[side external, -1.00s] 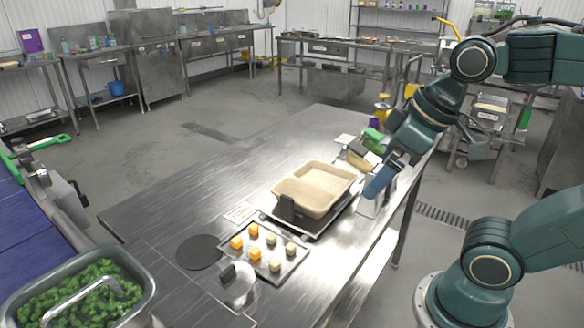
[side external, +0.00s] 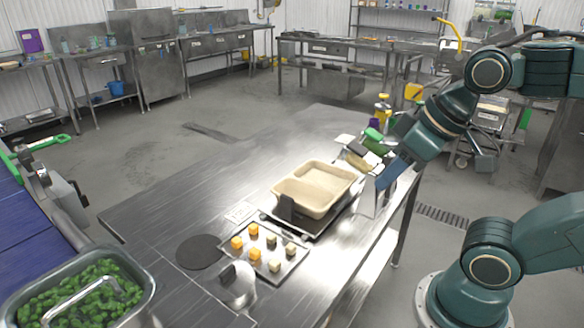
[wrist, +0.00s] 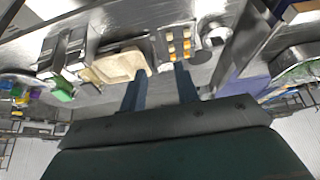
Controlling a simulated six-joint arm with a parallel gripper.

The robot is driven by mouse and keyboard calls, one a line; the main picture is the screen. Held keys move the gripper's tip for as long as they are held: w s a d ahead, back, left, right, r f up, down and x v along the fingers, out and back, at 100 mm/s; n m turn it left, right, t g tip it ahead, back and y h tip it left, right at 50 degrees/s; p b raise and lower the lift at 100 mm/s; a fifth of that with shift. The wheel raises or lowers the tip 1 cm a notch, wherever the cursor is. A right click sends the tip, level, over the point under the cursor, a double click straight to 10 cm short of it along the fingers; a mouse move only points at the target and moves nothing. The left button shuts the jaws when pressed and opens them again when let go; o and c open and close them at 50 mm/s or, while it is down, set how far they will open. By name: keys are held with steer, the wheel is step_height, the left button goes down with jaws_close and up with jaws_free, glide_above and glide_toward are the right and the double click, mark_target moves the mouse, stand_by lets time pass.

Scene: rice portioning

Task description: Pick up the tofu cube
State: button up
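Three pale cubes, which look like the tofu, sit on a small metal tray (side external: 302,262). The nearest one (side external: 274,266) is at the tray's front, and the others (side external: 271,240) (side external: 291,249) are behind it. Three orange cubes (side external: 255,254) share the tray on its left side. The tray also shows small at the top of the wrist view (wrist: 161,50). My gripper (side external: 379,184) hangs well up and to the right of the tray, beside the beige pan. In the wrist view, its two blue fingers (wrist: 160,70) are apart with nothing held between them.
A beige pan (side external: 318,205) stands on a dark-based scale between my gripper and the tray. A round metal lid-like object (side external: 238,290) and a black disc (side external: 199,252) lie near the tray. A tub of green vegetables (side external: 140,272) is front left. The table's far left is clear.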

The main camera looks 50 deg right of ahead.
steer(key=shift+w, duration=0.1)
steer(key=w+d+f+n+g+y, duration=0.1)
steer(key=w+f+n+g+y, duration=0.1)
steer(key=w+f+n, duration=0.4)
steer(key=w+d+f+n+g+y, duration=0.2)
steer(key=w+f+n, duration=0.4)
steer(key=w+n, duration=0.6)
steer(key=shift+w+d+g+y, duration=0.3)
steer(key=shift+w+g, duration=0.05)
steer(key=shift+g, duration=0.45)
glide_above(292, 245)
steer(key=d, duration=0.2)
steer(key=shift+d+f, duration=0.2)
steer(key=shift+f, duration=3.7)
steer(key=shift+x, duration=2.6)
